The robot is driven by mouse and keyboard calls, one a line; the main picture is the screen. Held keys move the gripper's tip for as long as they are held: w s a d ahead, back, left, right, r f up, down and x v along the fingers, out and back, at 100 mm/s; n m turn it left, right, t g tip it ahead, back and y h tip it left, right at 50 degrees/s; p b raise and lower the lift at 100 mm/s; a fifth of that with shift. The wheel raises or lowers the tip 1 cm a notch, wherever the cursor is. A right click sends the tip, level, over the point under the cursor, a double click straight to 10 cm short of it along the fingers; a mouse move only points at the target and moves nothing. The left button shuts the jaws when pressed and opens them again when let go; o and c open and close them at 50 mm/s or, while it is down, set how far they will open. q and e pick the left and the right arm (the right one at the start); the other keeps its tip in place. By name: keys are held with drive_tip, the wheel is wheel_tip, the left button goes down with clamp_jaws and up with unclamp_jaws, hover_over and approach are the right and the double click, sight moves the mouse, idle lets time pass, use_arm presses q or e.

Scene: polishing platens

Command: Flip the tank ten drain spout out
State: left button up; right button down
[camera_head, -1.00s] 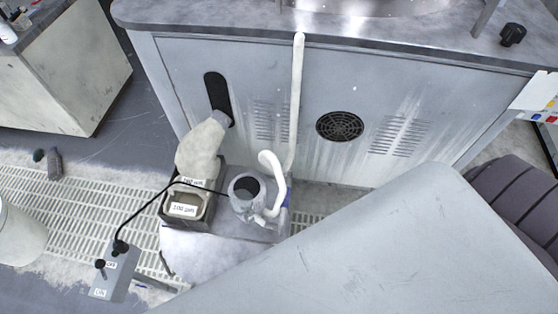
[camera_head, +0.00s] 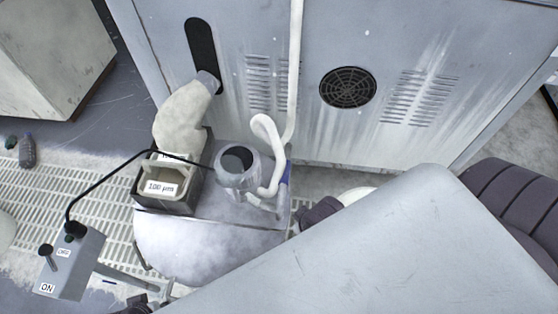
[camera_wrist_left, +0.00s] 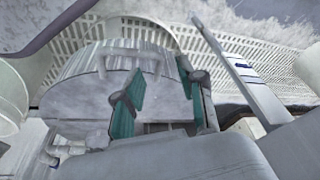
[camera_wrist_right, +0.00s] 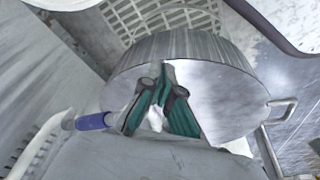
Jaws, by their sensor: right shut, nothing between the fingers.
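A rounded grey tank (camera_head: 205,250) stands on the floor grating in front of the cabinet. It also shows in the left wrist view (camera_wrist_left: 75,75) and the right wrist view (camera_wrist_right: 215,85). No number ten is readable on it.
A pump (camera_head: 238,165) and a filter box labelled 100 µm (camera_head: 160,188) sit on the tank. A white hose (camera_head: 296,75) runs up the cabinet (camera_head: 310,135). A filter sock (camera_head: 182,115) hangs from the slot. A switch box (camera_head: 72,262) stands at left, its cable crossing to the pump.

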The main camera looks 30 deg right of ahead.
sight(285, 161)
drive_tip(key=w+a+r+n+y+b, duration=0.35)
drive_tip(key=w+r+n, duration=0.2)
drive_tip(key=w, duration=0.25)
use_arm(q)
drive_tip(key=w+d+r+t, duration=0.1)
drive_tip(key=w+r+t, duration=0.2)
drive_tip(key=r, duration=0.5)
drive_tip(key=shift+h, duration=0.3)
use_arm(e)
drive_tip(key=w+d+r+n, duration=0.3)
drive_tip(key=w+d+r, duration=0.2)
drive_tip(key=w+d, duration=0.6)
drive_tip(key=shift+w+d+g+h, duration=0.3)
drive_tip(key=shift+d+g+h, duration=0.1)
drive_tip(key=shift+d, duration=0.1)
use_arm(q)
drive_tip(key=shift+w, duration=0.1)
